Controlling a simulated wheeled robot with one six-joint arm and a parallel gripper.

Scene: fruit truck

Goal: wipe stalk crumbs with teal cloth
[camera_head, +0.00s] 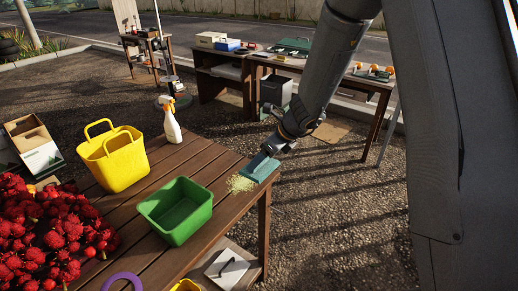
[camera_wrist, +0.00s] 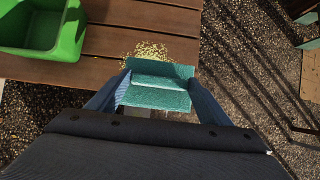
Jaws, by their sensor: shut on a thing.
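The teal cloth (camera_head: 260,171) is at the right end of the wooden table, and my gripper (camera_head: 265,160) is shut on it. In the wrist view the folded cloth (camera_wrist: 158,88) sits between my two blue-grey fingers (camera_wrist: 155,95). The stalk crumbs (camera_head: 240,184) lie in a pale yellow-green patch on the planks, just left of the cloth. In the wrist view the crumbs (camera_wrist: 150,50) show just beyond the cloth's far edge, and the cloth may cover some. I cannot tell whether the cloth touches the table.
A green bin (camera_head: 176,211) stands left of the crumbs on the wooden table (camera_head: 222,166). A yellow basket (camera_head: 113,160), a spray bottle (camera_head: 171,122) and heaped red fruit (camera_head: 50,230) are further left. The table's right edge is close to the cloth, with gravel beyond.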

